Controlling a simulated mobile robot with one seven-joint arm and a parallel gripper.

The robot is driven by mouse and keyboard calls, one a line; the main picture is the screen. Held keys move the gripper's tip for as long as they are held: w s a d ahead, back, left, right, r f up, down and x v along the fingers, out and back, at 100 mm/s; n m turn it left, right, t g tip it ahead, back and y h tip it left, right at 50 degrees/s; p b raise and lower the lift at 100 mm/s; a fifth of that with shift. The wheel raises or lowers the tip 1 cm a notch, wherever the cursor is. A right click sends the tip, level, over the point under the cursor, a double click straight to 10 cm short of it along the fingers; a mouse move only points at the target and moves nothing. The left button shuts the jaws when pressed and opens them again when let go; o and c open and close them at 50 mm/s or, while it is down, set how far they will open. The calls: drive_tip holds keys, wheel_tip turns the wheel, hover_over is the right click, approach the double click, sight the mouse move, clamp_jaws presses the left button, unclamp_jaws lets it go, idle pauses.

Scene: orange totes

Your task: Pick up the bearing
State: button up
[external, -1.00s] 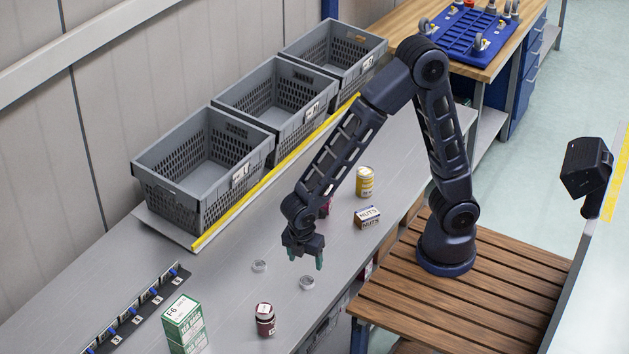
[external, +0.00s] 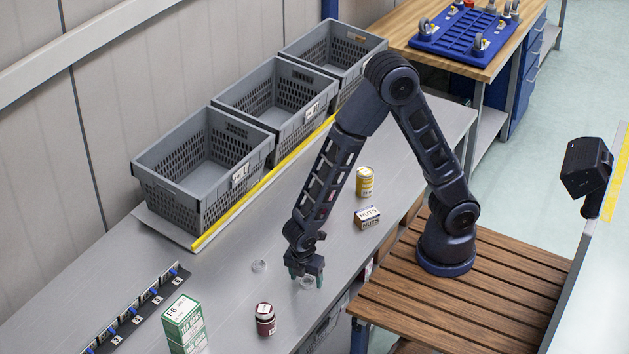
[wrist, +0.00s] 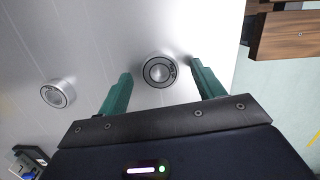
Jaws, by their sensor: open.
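A silver ring-shaped bearing (wrist: 160,71) lies flat on the grey bench in the wrist view, between and slightly beyond my fingertips. In the external view this bearing (external: 307,283) is partly hidden behind my gripper. A second, similar bearing (wrist: 58,94) lies to the left in the wrist view, and it shows in the external view (external: 260,266) to the left of my gripper. My gripper (wrist: 160,80) is open and empty, its two green fingers apart on either side of the first bearing. In the external view my gripper (external: 306,276) points down, low over the bench.
A dark red jar (external: 265,319) and a green-white box (external: 185,322) stand in front. A nuts box (external: 367,217) and a yellow can (external: 364,182) stand behind to the right. Grey crates (external: 203,180) line the back. The bench's edge (wrist: 240,45) is close right of the bearing.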

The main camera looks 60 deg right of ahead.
drive_tip(key=shift+f, duration=0.15)
drive_tip(key=c, duration=1.1)
